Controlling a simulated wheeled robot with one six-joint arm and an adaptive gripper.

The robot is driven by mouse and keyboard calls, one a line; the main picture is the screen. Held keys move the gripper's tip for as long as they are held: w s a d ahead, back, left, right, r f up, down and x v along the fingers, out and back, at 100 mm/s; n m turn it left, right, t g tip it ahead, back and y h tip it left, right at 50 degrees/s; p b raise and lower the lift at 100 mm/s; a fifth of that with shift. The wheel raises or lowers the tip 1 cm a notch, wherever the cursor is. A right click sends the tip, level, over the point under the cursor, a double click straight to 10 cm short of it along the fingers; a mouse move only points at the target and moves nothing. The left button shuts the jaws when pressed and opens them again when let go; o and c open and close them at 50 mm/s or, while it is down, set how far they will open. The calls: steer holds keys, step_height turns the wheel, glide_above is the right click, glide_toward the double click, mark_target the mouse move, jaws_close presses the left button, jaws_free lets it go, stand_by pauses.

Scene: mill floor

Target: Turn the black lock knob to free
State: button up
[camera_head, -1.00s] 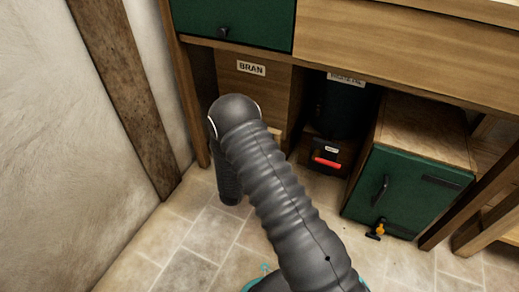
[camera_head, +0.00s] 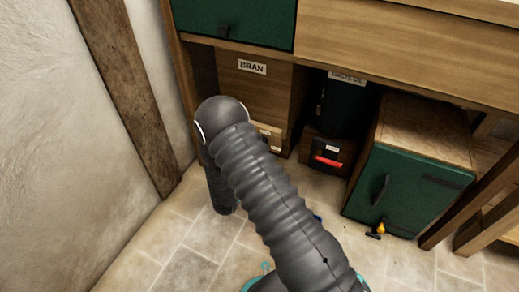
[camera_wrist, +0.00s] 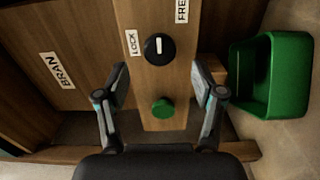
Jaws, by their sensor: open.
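The black lock knob (camera_wrist: 159,49) shows in the wrist view on a wooden panel (camera_wrist: 148,17), with a white mark that points up in the picture. A LOCK label (camera_wrist: 132,42) is to its left and a FREE label (camera_wrist: 182,10) to its upper right. A green round knob (camera_wrist: 163,108) is below it on the same panel. My gripper (camera_wrist: 161,82) is open and empty, its fingers spread on either side of the panel in the picture, below the black knob. No contact with the knob shows. In the head view my arm hides the gripper and the black knob.
A green open bin (camera_wrist: 268,106) is at the right in the wrist view. A BRAN label (camera_head: 252,67) is on wood under the bench. A box with a red handle (camera_head: 327,161) and a green-doored cabinet (camera_head: 411,188) stand to the right. A wall (camera_head: 60,140) is at left.

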steer(key=v, duration=0.7)
steer(key=shift+s+a, duration=0.15)
steer(key=shift+s, duration=0.15)
